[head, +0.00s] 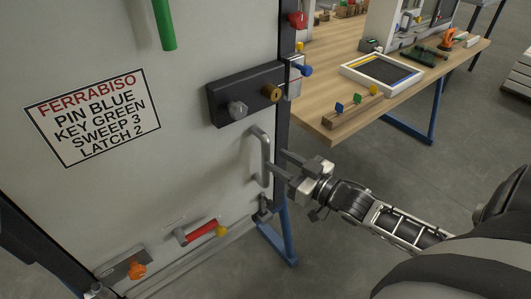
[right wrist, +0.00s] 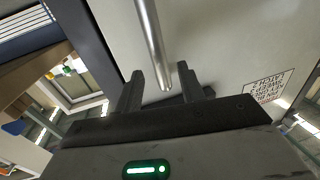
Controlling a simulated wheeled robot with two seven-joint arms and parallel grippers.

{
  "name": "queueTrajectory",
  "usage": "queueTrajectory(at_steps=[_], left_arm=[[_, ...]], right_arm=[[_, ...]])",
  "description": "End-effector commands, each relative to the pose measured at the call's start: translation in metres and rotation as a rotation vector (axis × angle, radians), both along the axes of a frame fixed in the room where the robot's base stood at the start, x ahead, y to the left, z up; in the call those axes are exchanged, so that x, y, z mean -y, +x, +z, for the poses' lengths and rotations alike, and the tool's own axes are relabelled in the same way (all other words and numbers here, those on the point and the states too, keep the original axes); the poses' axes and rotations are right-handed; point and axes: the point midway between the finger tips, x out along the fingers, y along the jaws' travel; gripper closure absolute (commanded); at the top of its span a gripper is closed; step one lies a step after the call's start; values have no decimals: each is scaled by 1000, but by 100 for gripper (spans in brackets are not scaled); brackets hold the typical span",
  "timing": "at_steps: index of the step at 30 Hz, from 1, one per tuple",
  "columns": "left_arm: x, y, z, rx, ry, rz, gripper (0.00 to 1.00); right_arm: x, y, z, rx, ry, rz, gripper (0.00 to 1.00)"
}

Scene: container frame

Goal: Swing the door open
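The door (head: 205,170) is a large pale grey panel that appears flush against a dark post at its right edge. Its grey vertical bar handle (head: 264,155) sits near that edge, below a dark lock box (head: 245,92) with a grey knob and a brass cylinder. My right gripper (head: 279,166) is at the handle from the right. In the right wrist view its two dark fingers (right wrist: 160,80) are apart, with the handle bar (right wrist: 149,40) between them and gaps on both sides. My left gripper is not in view.
A sign (head: 92,117) reads "PIN BLUE, KEY GREEN, SWEEP 3, LATCH 2". A blue pin (head: 304,69) and red knob (head: 297,19) are on the post. A wooden workbench (head: 335,60) stands behind, right.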

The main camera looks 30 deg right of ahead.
Motion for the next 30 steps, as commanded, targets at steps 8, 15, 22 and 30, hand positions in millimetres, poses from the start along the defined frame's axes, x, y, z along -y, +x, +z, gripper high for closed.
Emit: queueTrajectory(at_steps=[8, 15, 22, 30], left_arm=[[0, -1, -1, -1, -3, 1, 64], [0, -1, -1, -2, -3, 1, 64], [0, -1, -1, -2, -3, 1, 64], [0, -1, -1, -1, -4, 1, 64]], right_arm=[[-12, 42, 0, 1, 0, 0, 61], [-15, 50, 0, -1, 1, 0, 61], [-15, 50, 0, -1, 1, 0, 72], [-15, 49, 0, -1, 1, 0, 100]])
